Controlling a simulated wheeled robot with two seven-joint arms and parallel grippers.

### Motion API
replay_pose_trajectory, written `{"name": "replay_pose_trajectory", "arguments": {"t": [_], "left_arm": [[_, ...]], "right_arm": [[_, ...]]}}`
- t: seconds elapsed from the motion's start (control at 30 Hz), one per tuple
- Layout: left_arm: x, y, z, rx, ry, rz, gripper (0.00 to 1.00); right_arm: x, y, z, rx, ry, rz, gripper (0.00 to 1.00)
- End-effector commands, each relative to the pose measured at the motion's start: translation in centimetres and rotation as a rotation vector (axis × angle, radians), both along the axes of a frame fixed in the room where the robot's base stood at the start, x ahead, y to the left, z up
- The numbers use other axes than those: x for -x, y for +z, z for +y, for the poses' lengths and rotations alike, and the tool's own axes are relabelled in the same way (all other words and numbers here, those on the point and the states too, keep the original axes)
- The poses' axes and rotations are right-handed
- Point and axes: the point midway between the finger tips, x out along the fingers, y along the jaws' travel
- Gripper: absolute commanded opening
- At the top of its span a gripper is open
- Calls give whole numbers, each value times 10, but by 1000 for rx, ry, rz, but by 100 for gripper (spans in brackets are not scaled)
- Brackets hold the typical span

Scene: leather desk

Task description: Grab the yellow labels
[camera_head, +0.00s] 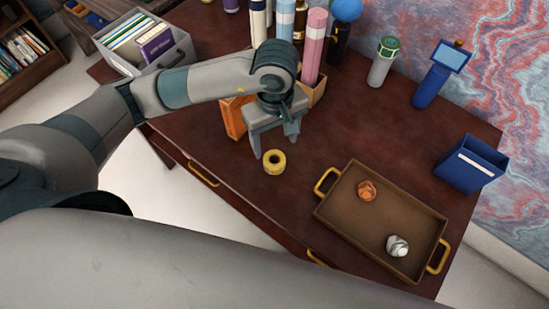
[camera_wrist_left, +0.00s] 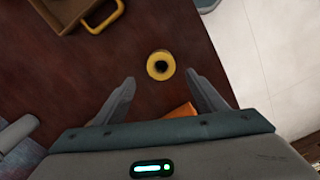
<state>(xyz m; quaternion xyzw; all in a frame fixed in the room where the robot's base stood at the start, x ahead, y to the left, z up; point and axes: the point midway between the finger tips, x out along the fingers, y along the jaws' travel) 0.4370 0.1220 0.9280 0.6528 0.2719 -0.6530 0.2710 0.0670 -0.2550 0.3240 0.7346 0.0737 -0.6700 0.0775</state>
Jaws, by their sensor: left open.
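The yellow labels are a small yellow ring-shaped roll (camera_head: 274,161) lying on the dark red-brown desk (camera_head: 330,145), near its front edge. In the left wrist view the yellow roll (camera_wrist_left: 161,65) shows its dark centre hole and lies beyond my fingertips, roughly midway between them. My left gripper (camera_head: 275,145) is open, empty and pointing down, just behind the roll in the head view. Its two fingers (camera_wrist_left: 160,82) are spread apart in the left wrist view, and neither touches the roll. My right gripper is not in view.
A brown tray (camera_head: 330,200) with yellow handles holds an orange crumpled item (camera_head: 367,191) and a silver one (camera_head: 398,246). An orange box (camera_head: 234,117) stands left of my gripper. A blue bin (camera_head: 470,165), bottles and a grey file box (camera_head: 177,75) stand farther off.

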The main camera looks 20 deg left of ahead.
Motion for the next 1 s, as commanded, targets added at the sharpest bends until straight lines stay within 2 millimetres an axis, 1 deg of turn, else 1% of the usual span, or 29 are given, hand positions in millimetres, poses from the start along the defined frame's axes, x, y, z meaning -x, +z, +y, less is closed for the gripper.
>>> {"name": "replay_pose_trajectory", "arguments": {"t": [0.03, 0.1, 0.2, 0.57, 0.73, 0.87, 1.0], "left_arm": [[1, -5, 0, -1, 2, 4, 65], [1, -13, 0, 0, 1, 3, 65], [0, -20, 0, -1, 1, 1, 65], [0, -23, 0, 1, 0, -1, 65], [1, -27, 0, 0, 1, 1, 65], [3, -38, 1, 0, 1, 3, 65], [4, -54, 1, 0, 2, 4, 65]], "right_arm": [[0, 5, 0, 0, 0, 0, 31], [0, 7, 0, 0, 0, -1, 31], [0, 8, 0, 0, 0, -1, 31], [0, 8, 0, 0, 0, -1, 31], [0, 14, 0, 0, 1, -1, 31], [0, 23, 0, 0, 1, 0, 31], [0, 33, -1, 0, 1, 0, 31]]}}
